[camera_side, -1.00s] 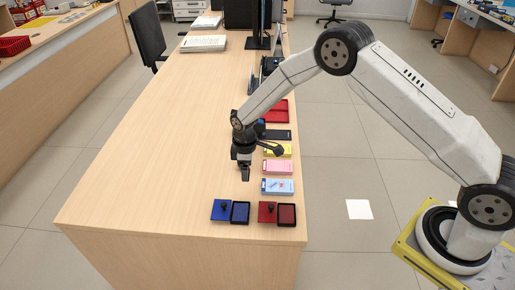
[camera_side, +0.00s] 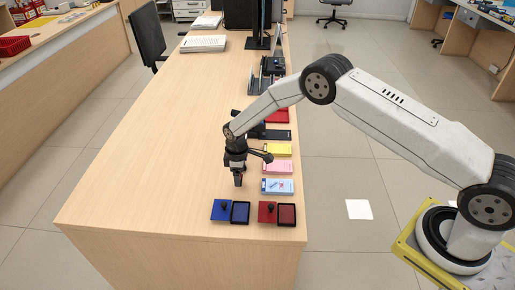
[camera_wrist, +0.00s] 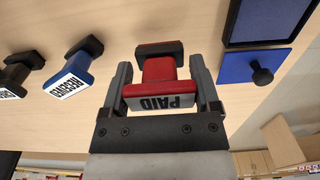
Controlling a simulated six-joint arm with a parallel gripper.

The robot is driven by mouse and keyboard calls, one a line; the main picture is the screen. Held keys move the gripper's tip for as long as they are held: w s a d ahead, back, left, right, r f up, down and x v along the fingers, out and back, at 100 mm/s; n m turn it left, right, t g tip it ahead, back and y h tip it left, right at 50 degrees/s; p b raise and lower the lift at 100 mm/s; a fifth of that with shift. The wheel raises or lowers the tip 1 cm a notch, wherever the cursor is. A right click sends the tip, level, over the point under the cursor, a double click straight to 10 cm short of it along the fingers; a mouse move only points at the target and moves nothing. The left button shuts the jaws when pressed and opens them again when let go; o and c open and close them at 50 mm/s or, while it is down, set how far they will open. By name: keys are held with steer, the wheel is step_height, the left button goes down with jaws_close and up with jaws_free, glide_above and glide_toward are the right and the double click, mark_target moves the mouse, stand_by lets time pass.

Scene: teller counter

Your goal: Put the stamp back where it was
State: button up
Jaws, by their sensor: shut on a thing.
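My gripper (camera_side: 238,180) is above the counter (camera_side: 150,200), a little behind the blue ink pad. In the wrist view my gripper (camera_wrist: 162,92) is shut on a red stamp (camera_wrist: 158,90) with a dark handle end and a label reading PAID. In the side view the stamp is small and mostly hidden by the fingers. A blue stamp (camera_wrist: 76,66) labelled RECEIVED and a black stamp (camera_wrist: 18,74) show to its left in the wrist view. The stamp's original place cannot be told from these frames.
A blue ink pad (camera_side: 240,212) with its lid (camera_side: 221,210) and a red ink pad (camera_side: 287,214) with its lid (camera_side: 268,211) lie near the front edge. Blue (camera_side: 277,187), pink (camera_side: 277,167) and yellow (camera_side: 280,150) pads line the right edge. The counter's left is clear.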

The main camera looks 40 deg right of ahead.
steer(key=shift+f, duration=1)
steer(key=shift+f, duration=0.15)
steer(key=o, duration=0.8)
step_height(320, 180, up, 12)
steer(key=shift+r, duration=0.1)
steer(key=shift+r, duration=0.1)
